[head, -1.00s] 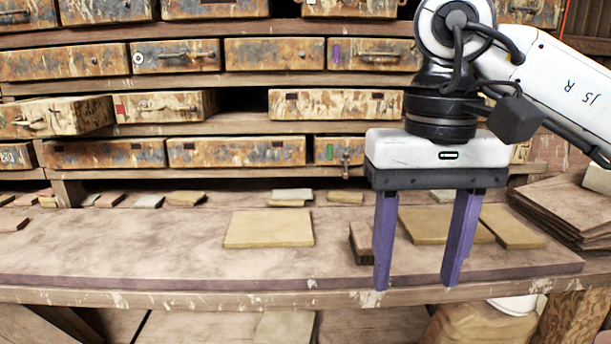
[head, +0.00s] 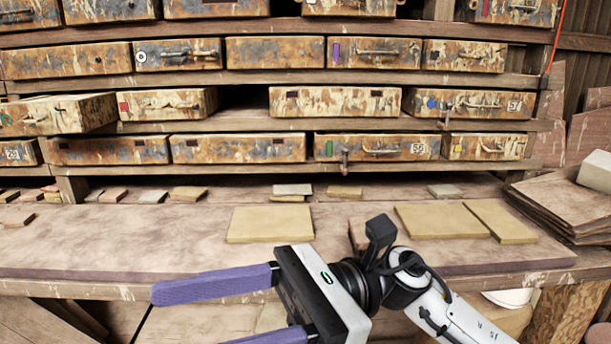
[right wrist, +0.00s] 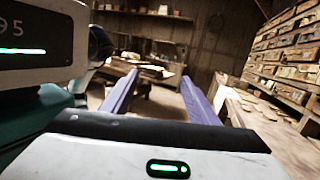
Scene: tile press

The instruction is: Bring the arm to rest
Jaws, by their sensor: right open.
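My right arm comes in from the lower right of the head view. Its gripper (head: 222,312) is in front of the workbench's front edge, at the bottom of the picture. Its two purple fingers point left, spread apart with nothing between them. In the right wrist view the same gripper (right wrist: 153,88) is open and empty, facing into the room. My left gripper is not in view.
The workbench (head: 140,240) carries yellowish tiles (head: 270,225), small tile pieces along the back and a brown stack (head: 565,205) at right. Worn drawers (head: 375,147) fill the rack behind; one at left (head: 60,115) sticks out.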

